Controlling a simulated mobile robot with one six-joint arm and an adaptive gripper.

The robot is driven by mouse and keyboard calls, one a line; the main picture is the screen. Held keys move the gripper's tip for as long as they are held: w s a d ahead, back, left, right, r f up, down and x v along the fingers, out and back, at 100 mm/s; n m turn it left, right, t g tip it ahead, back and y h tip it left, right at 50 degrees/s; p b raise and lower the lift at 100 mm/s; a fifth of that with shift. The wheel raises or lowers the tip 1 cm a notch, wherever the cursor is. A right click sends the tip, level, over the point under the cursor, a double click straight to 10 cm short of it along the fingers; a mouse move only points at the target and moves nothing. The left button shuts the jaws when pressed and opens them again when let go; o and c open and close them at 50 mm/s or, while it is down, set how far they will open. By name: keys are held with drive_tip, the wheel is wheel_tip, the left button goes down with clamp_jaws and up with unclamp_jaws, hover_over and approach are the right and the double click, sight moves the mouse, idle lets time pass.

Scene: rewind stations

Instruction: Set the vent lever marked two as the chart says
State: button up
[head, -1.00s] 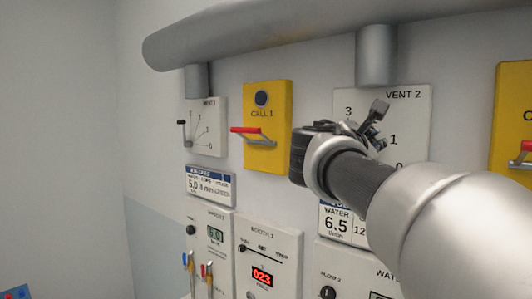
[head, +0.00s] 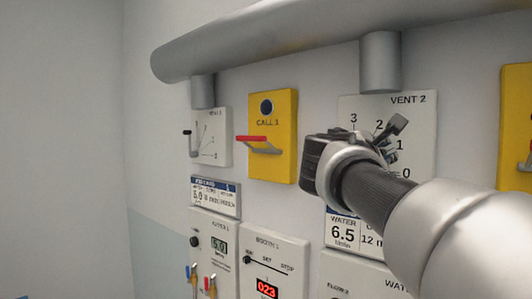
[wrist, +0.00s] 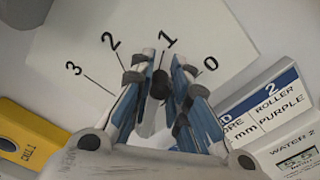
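The vent 2 panel (head: 423,152) is a white plate with a scale from 0 to 3. In the wrist view its panel (wrist: 230,30) shows all the numbers. My gripper (head: 392,132) is at the scale, near the 1. In the wrist view my gripper (wrist: 163,65) has its fingers close together, one on each side of the dark lever knob (wrist: 160,88), and looks shut on it. The knob lies toward the 1. The rest of the lever is mostly hidden by the fingers.
The yellow call 1 box (head: 286,165) with a red-topped handle (head: 260,143) is left of my gripper. The smaller vent 1 panel (head: 222,135) is further left. A thick grey pipe (head: 290,40) runs above. More panels (head: 285,250) sit below.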

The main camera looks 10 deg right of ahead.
drive_tip(key=o, duration=0.4)
drive_tip(key=shift+c, duration=0.2)
drive_tip(key=shift+a, duration=0.1)
drive_tip(key=v, duration=1.2)
drive_tip(key=s+a+f+m+g+y, duration=0.1)
drive_tip(key=s+f+m+g+y, duration=0.25)
drive_tip(key=f, duration=0.85)
drive_tip(key=s+f+m+g+y, duration=0.15)
drive_tip(key=s+f+y, duration=0.35)
drive_tip(key=f, duration=0.7)
drive_tip(key=s+a+f+m+y, duration=0.2)
drive_tip(key=s+a+f+m, duration=0.2)
drive_tip(key=f, duration=0.4)
drive_tip(key=s+a+f+m+g+y, duration=0.1)
drive_tip(key=s+a+f+m+y, duration=0.2)
drive_tip(key=s+a+f, duration=0.4)
wheel_tip(320, 180, down, 3)
drive_tip(key=shift+s+a+r+m+y+b, duration=0.25)
drive_tip(key=shift+s+m+y+b, duration=0.15)
drive_tip(key=shift+s+m, duration=0.45)
